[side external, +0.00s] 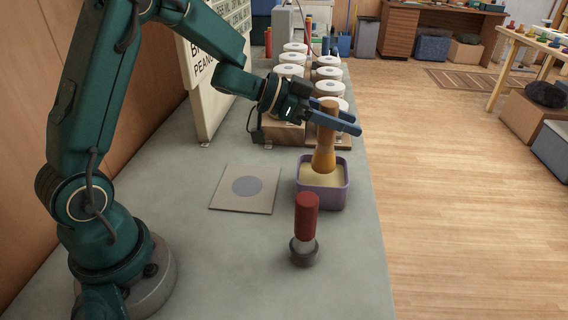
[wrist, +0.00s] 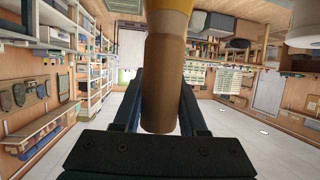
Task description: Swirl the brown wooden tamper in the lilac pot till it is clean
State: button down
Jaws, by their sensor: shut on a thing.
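The brown wooden tamper (side external: 328,120) stands nearly upright between the blue fingers of my gripper (side external: 354,124), which is shut on its handle. Its wider lower part is yellow-orange, and its lower end is within the pot's opening in the side view. I cannot tell how deep it reaches. The lilac pot (side external: 322,198) is squarish and holds something pale cream. In the wrist view the tamper's brown handle (wrist: 162,85) runs between the fingers of my gripper (wrist: 160,95), with a yellow part at the top edge. The pot is not clearly visible there.
A red-handled tool (side external: 306,215) stands upright in a dark round holder (side external: 304,256) in front of the pot. A square board (side external: 225,200) with a grey disc lies left of the pot. Several white-topped rolls (side external: 291,58) and a lettered panel (side external: 207,95) stand behind. The bench's right edge is close.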

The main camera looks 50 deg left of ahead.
jog(key=shift+f, duration=2.75)
jog(key=shift+s+d, duration=0.1)
